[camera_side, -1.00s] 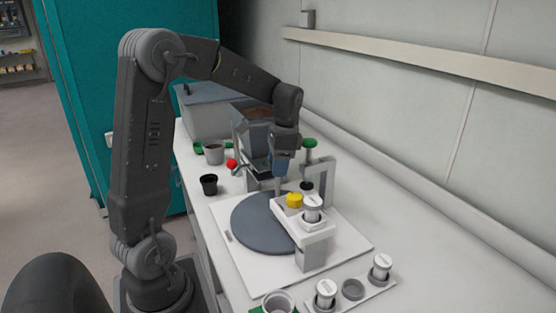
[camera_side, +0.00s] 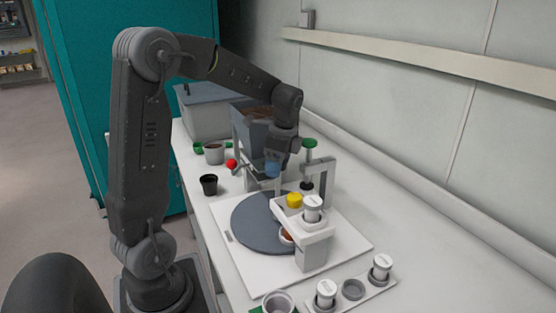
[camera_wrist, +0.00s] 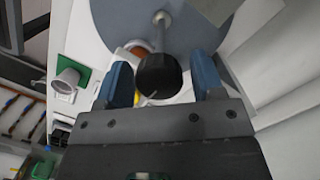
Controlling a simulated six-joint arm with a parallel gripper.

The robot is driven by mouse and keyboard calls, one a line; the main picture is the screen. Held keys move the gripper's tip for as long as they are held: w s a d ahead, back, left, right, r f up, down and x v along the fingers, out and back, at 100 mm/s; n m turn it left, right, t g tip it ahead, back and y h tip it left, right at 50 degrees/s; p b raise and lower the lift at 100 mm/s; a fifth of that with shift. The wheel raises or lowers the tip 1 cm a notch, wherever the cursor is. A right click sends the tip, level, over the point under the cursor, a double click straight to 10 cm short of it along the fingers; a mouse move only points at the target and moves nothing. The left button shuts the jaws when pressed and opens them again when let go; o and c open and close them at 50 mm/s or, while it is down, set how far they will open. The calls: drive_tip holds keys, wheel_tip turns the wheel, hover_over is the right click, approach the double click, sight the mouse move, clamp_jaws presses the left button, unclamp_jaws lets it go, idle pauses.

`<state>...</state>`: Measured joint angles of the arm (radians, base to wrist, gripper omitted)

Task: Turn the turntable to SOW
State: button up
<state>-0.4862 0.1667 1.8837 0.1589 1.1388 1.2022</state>
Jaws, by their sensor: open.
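The turntable (camera_side: 258,224) is a dark grey disc on a white base plate (camera_side: 345,240); its edge also shows in the wrist view (camera_wrist: 110,22). A small pot of brown soil (camera_side: 287,237) shows at its right edge, partly hidden under a white head. My gripper (camera_side: 273,172) is above the disc's far side, pointing down. In the wrist view my gripper (camera_wrist: 163,82) is open, with its two blue fingers apart. A black knob (camera_wrist: 157,75) on a grey post appears between them, with no visible contact. I cannot read any SOW mark.
The white head with a yellow cap (camera_side: 294,200) stands over the disc's right side. A green-topped press (camera_side: 310,143) stands close behind. A black pot (camera_side: 209,184) and a red ball (camera_side: 231,164) are at left. A vial rack (camera_side: 353,289) is in front.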

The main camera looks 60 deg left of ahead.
drive_tip(key=shift+r, duration=3.5)
